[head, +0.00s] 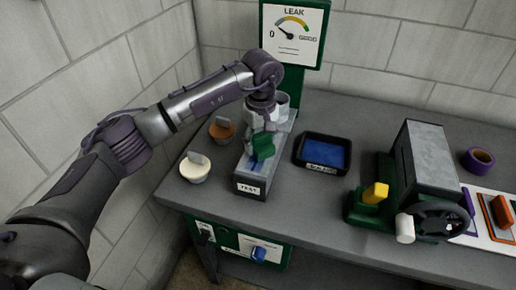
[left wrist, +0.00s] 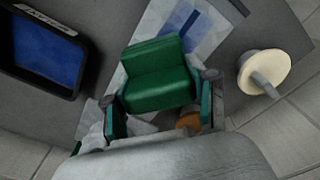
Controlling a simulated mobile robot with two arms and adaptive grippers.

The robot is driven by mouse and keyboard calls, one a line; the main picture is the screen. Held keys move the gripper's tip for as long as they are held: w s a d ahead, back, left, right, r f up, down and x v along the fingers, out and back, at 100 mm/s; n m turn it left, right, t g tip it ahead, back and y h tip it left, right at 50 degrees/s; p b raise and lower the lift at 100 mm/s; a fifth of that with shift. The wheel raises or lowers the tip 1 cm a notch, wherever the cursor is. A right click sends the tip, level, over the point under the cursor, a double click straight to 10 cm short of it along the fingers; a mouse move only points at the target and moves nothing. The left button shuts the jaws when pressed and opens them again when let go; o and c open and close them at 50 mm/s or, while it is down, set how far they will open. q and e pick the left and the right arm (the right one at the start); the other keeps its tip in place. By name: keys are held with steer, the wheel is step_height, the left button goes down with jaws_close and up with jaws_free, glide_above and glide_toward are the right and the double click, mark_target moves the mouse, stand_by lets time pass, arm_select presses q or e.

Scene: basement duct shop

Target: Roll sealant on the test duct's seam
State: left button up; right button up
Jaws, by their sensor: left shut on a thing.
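The test duct (head: 262,187), a grey box with a "TEST" label, stands on the bench at centre left. A blue strip (head: 253,163) lies along its top. The strip also shows in the left wrist view (left wrist: 191,22). My left gripper (head: 264,128) is over the duct, shut on a green tool (head: 264,146), which I take to be the roller. In the left wrist view its green block (left wrist: 158,75) sits between the fingers. I cannot tell whether it touches the duct. The sealant tray (head: 299,158), black with blue inside, stands right of the duct. My right gripper is out of view.
A cream-topped tub (head: 195,174) and an orange-topped tub (head: 221,131) stand left of the duct. A leak gauge (head: 294,34) rises behind it. A green-and-grey machine with a handwheel (head: 438,220) and a purple tape roll (head: 479,159) are at right. Bench between tray and machine is clear.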

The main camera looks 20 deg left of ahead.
mark_target(255, 163)
arm_select(q)
steer(key=shift+w+f+b, duration=0.1)
steer(key=shift+w+b, duration=0.45)
steer(key=shift+w, duration=0.2)
steer(key=shift+w+d+b, duration=0.1)
steer(key=shift+w+b, duration=0.55)
steer(key=shift+w, duration=1.8)
steer(key=shift+r, duration=0.4)
steer(key=shift+c, duration=0.5)
steer(key=shift+w+r, duration=0.15)
steer(key=shift+c, duration=0.6)
steer(key=shift+s+p, duration=0.35)
steer(key=shift+s, duration=0.5)
steer(key=shift+s+f, duration=0.15)
steer(key=shift+s, duration=0.7)
steer(key=shift+s+f, duration=0.1)
steer(key=shift+s, duration=0.7)
steer(key=shift+s+a+f, duration=0.1)
steer(key=shift+s, duration=1.4)
steer(key=shift+s+a+f, duration=0.1)
steer(key=shift+s, duration=1.35)
steer(key=shift+s+a+r+b, duration=0.1)
steer(key=shift+s+b, duration=0.4)
steer(key=shift+s, duration=1.1)
